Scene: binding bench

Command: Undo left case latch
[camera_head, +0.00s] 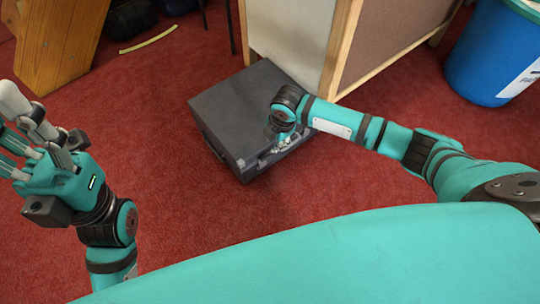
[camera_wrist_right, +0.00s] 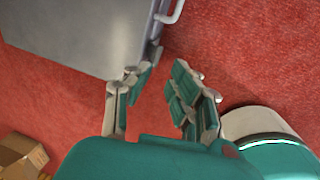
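A dark grey case (camera_head: 235,110) lies flat and closed on the red carpet, and its lid also shows in the right wrist view (camera_wrist_right: 80,35). My right gripper (camera_head: 279,141) is at the case's front edge, toward its right part. In the right wrist view my right gripper (camera_wrist_right: 160,78) has its fingers apart with carpet visible between them. One finger is close to the case's edge; I cannot tell whether it touches. A pale handle (camera_wrist_right: 172,11) is on that side. The left latch is not clearly visible. My left gripper (camera_head: 28,150) is raised at the left, fingers spread and empty, away from the case.
A wood-framed cabinet (camera_head: 340,50) stands right behind the case. A blue bin (camera_head: 490,55) is at the upper right and a wooden piece (camera_head: 62,40) at the upper left. A cardboard box (camera_wrist_right: 20,155) shows in the wrist view. Carpet left of the case is clear.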

